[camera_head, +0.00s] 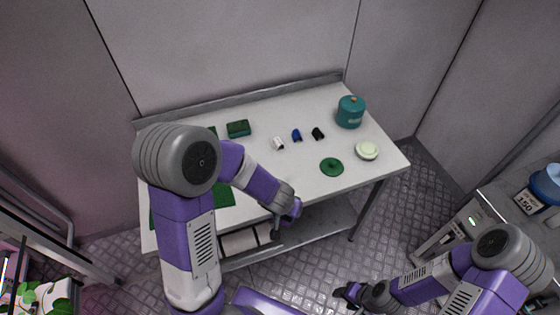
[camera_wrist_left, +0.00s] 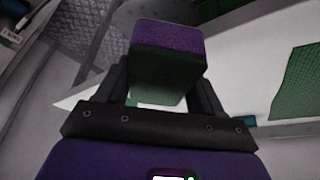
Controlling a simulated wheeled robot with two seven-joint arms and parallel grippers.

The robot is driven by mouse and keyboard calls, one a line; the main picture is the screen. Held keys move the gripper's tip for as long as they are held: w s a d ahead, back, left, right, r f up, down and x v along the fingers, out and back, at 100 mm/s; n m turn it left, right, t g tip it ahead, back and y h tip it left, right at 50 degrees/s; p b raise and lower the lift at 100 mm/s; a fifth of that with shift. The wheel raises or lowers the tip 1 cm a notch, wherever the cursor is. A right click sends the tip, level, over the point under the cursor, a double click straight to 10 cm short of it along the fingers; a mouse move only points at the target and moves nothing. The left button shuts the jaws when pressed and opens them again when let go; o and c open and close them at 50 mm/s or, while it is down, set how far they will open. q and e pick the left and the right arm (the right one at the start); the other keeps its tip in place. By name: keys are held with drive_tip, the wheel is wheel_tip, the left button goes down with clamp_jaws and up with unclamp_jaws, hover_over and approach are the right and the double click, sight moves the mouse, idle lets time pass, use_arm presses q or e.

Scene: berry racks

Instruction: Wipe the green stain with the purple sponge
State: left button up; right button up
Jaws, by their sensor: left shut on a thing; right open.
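The purple sponge (camera_wrist_left: 168,45), with a dark green face, is held between the fingers of my left gripper (camera_wrist_left: 163,88) in the left wrist view. In the head view my left gripper (camera_head: 286,205) is over the table's front edge, and its grip is mostly hidden. A round green patch (camera_head: 331,167) lies on the right part of the white table (camera_head: 300,168), behind and right of the left gripper, apart from it. I cannot tell whether it is flat. My right gripper (camera_head: 350,292) is open and empty, low in front of the table.
A teal canister (camera_head: 350,113) and a pale round dish (camera_head: 367,150) stand at the table's right. Small white (camera_head: 278,144), blue (camera_head: 297,135) and black (camera_head: 318,133) items lie mid-table. A green block (camera_head: 238,129) and a green mat (camera_head: 223,194) are further left.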

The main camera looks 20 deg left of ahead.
use_arm(q)
drive_tip(key=shift+w+d+r+p, duration=0.35)
drive_tip(key=shift+d+r+p, duration=0.1)
drive_tip(key=shift+r, duration=0.15)
drive_tip(key=shift+a+r, duration=0.1)
drive_tip(key=shift+r, duration=0.1)
